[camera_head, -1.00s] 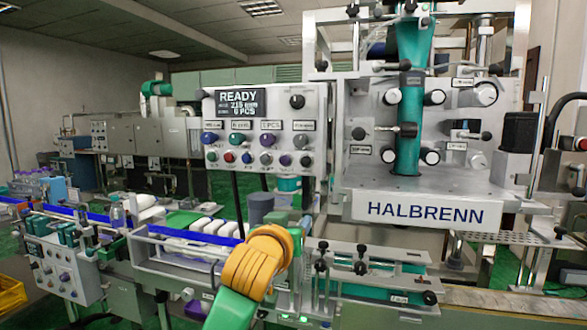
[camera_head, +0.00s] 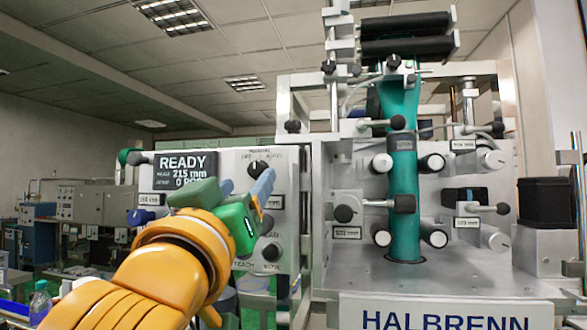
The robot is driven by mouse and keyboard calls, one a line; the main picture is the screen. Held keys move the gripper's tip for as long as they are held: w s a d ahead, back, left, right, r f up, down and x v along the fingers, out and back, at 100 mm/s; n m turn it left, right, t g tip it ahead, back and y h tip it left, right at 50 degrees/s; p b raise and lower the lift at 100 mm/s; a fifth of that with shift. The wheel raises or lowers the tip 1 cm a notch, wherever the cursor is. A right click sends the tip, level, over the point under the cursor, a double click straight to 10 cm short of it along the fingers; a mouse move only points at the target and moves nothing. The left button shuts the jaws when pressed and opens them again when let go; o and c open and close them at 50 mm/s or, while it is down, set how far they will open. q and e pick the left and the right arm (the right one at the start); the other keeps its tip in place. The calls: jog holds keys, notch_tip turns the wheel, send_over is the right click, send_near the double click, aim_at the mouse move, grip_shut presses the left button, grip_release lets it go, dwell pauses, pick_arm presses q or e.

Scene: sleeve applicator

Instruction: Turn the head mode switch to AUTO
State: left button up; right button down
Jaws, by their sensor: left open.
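The grey control panel (camera_head: 293,225) bears a black rotary knob (camera_head: 258,167) near its top, with small lettering above it that is too small to read surely. More black knobs, one of them at the lower right (camera_head: 271,252), sit below it. I cannot tell which knob is the head mode switch or where it points. My left gripper (camera_head: 245,184), green with grey-blue fingers, is open in front of the panel. Its fingers are just below the top knob, with no visible grip on it. The gripper and orange arm hide much of the panel's lower left. My right gripper is not in view.
The display (camera_head: 187,170) reads READY and 215 mm, its lower edge partly covered. The sleeve machine head with its green column (camera_head: 403,190) and protruding black knobs stands to the right, above the HALBRENN plate (camera_head: 450,314). A bottle (camera_head: 40,304) is at lower left.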

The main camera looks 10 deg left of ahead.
aim_at(255, 171)
pick_arm(q)
jog(key=p+x, duration=0.1)
jog(key=x, duration=0.2)
jog(key=shift+w+a+r+p, duration=0.1)
jog(key=shift+r+p, duration=0.25)
jog(key=shift+r, duration=0.05)
jog(key=shift+w+f, duration=0.2)
jog(key=shift+w, duration=0.25)
jog(key=shift+s, duration=0.25)
grip_shut()
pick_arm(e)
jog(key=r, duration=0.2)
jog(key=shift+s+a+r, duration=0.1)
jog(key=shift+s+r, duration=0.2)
